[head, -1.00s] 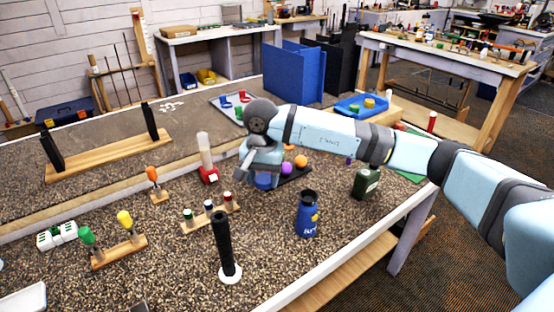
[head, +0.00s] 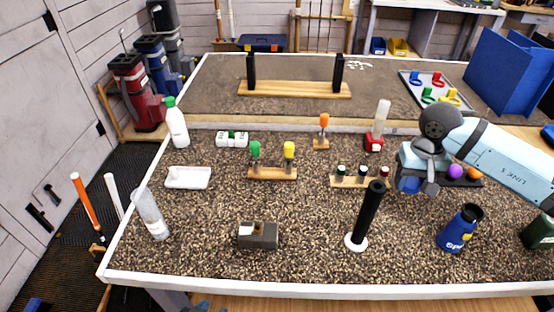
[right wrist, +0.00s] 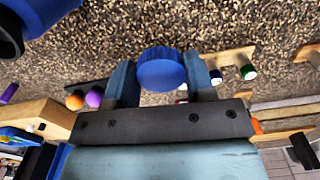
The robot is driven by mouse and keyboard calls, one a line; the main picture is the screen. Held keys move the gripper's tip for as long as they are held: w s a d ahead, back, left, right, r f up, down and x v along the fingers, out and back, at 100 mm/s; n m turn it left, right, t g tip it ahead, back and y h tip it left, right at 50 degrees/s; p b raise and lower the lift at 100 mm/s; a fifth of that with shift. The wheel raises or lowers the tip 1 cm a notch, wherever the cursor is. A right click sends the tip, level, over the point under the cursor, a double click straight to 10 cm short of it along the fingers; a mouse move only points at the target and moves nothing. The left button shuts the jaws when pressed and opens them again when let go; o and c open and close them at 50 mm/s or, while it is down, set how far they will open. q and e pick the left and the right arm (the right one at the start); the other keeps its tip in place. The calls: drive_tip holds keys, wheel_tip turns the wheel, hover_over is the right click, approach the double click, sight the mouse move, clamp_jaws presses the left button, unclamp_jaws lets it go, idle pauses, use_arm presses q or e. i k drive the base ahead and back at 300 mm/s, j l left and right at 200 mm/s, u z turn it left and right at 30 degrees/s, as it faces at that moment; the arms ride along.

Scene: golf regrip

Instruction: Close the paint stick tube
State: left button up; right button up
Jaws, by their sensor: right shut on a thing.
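My right gripper (head: 415,187) is shut on a round blue cap (head: 408,185), held above the table at the right. In the right wrist view the blue cap (right wrist: 162,70) sits between the two fingers (right wrist: 162,82). I cannot tell for sure which item is the paint stick tube. A wooden rack (head: 350,183) left of the gripper holds short sticks with dark green, dark blue and red tops. Behind it, a pale upright tube (head: 381,115) stands in a red base (head: 374,145). My left gripper is not in view.
A black grip on a white base (head: 368,215) stands left of a blue bottle (head: 461,228). A dark green container (head: 541,232) is at the right edge. Purple (head: 455,171) and orange balls lie beside the gripper. A clear cylinder (head: 150,213) leans at left.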

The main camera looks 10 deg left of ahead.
sight(144, 203)
drive_tip(key=k, duration=0.65)
drive_tip(key=u, duration=1.35)
drive_tip(key=l, duration=0.85)
drive_tip(key=i, duration=0.05)
